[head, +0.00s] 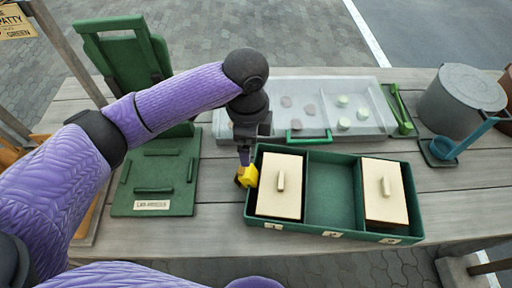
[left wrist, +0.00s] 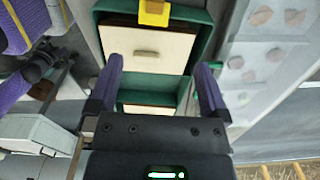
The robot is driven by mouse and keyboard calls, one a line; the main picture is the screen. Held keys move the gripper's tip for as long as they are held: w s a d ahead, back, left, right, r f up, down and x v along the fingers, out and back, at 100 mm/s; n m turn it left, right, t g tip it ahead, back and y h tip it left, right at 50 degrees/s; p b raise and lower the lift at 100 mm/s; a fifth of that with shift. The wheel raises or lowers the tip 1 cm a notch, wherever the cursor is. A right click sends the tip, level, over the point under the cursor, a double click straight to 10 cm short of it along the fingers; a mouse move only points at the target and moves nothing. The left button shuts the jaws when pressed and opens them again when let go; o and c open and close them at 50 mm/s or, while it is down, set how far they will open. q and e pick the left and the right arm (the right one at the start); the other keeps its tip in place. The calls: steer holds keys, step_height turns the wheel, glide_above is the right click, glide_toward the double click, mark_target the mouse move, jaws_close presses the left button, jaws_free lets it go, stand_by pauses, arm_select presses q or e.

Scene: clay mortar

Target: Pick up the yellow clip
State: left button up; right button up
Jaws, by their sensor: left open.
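The yellow clip (head: 247,176) is at the left wall of the green divided box (head: 335,234), beside the left cream lid (head: 280,197). It has a dark part on its left side. My left gripper (head: 245,157) is right above the clip in the head view and partly covers it. In the left wrist view the clip (left wrist: 153,12) is at the top edge, beyond my left gripper's spread fingers (left wrist: 159,64), with nothing between them. I cannot tell whether the fingers touch it. My right gripper is out of view.
The box has an open middle compartment and a right cream lid (head: 385,190). Behind it is a clear tray (head: 375,92) with several round pieces. A green board (head: 155,178) lies left. A grey pot (head: 460,98) and a teal holder (head: 440,152) stand right.

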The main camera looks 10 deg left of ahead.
mark_target(248, 171)
arm_select(q)
steer(key=f+b, duration=0.1)
steer(key=f, duration=0.2)
steer(key=f+b, duration=0.2)
steer(key=f, duration=0.1)
steer(key=s+f+b, duration=0.1)
steer(key=f, duration=0.3)
steer(key=shift+b, duration=0.35)
steer(key=shift+r, duration=0.1)
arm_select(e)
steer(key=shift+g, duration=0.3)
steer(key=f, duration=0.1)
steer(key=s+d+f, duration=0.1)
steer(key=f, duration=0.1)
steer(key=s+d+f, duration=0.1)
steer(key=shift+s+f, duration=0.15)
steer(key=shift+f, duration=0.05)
